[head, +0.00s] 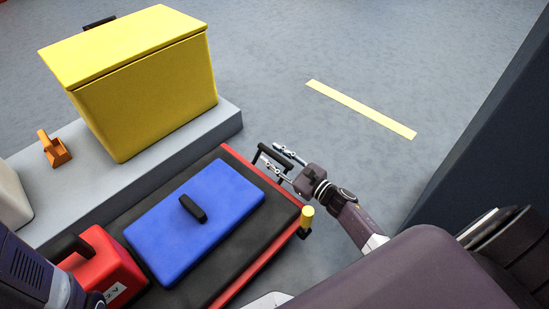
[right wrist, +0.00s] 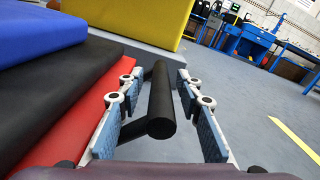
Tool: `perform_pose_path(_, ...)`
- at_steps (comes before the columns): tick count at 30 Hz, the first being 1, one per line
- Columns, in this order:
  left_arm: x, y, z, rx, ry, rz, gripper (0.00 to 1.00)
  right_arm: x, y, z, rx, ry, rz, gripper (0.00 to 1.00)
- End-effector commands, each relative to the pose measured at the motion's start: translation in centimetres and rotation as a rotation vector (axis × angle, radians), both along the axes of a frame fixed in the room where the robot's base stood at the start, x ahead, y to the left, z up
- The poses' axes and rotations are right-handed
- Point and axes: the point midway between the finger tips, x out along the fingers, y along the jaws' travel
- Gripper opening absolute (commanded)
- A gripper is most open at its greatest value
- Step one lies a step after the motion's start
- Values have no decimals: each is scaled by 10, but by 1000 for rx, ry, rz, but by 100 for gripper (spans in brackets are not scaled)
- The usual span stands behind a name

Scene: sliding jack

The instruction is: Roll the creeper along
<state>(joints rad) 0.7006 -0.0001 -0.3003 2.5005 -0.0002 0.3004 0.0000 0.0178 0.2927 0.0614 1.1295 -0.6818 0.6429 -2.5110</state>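The creeper (head: 278,192) is a low platform with a black top and red edges, and it lies beside a grey step. A blue case (head: 215,222) with a black handle rests on it. A black bar handle (head: 273,154) sticks out from its far end. My right gripper (head: 270,158) is at this handle. In the right wrist view the handle (right wrist: 161,100) stands between the two fingers, with a gap on each side, so the gripper is open around it. My left arm shows at the lower left, but its gripper is not visible.
A red case (head: 103,268) lies at the creeper's near left. A yellow box (head: 150,95) and a small orange item (head: 54,148) stand on the grey step (head: 225,125). Open floor with a yellow stripe (head: 360,108) lies beyond. A dark wall (head: 490,125) rises at right.

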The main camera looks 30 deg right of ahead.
Motion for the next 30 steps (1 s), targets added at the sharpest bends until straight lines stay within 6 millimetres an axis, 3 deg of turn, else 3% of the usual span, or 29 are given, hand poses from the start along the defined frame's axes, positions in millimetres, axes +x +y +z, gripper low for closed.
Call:
perform_pose_path(6, 0, 0, 0, 0, 0, 0, 34, 1, 0, 0, 0, 1, 0, 33)
perform_pose_path(15, 0, 0, 0, 1, 0, 0, 34, 0, 0, 0, 0, 1, 0, 1)
perform_pose_path(30, 0, 0, -6, 1, 1, 1, 34, 4, -7, -2, -3, 0, -1, 0)
